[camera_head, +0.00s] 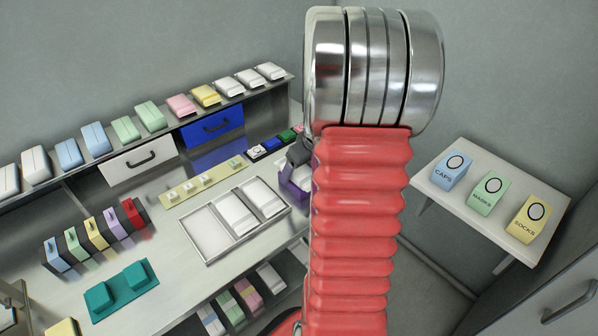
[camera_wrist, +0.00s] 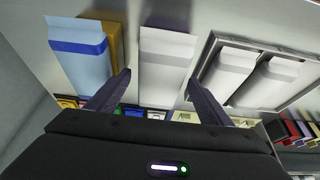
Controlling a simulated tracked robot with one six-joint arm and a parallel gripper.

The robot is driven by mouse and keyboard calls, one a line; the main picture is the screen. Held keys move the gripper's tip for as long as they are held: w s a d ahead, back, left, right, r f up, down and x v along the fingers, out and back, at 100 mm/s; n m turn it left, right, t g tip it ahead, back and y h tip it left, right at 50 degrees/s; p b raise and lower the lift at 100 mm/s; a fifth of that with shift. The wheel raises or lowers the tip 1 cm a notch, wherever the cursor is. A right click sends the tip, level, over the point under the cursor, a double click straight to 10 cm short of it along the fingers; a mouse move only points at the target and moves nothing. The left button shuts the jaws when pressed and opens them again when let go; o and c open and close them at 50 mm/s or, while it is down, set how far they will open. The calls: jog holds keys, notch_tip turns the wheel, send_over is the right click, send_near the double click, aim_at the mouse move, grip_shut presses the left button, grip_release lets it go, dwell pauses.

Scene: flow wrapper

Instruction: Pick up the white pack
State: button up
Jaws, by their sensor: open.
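In the wrist view a white pack (camera_wrist: 166,48) lies between the two dark fingers of my gripper (camera_wrist: 159,77), with a finger to each side of it. The fingers are open and apart, and I see no contact with the pack. Two more white packs, a nearer one (camera_wrist: 227,72) and a farther one (camera_wrist: 268,84), lie in a metal tray just right of the fingers. They also show in the head view tray (camera_head: 236,213). In the head view my gripper (camera_head: 297,160) is mostly hidden behind my red arm, and the pack between its fingers is largely hidden.
Coloured packs line the back shelf (camera_head: 75,172). A side shelf (camera_head: 440,200) holds boxes at right.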

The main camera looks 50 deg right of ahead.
aim_at(300, 169)
jog(key=c, duration=1.1)
jog(key=shift+r, duration=0.1)
jog(key=shift+c, duration=0.2)
notch_tip(300, 169, up, 10)
dwell(0.6)
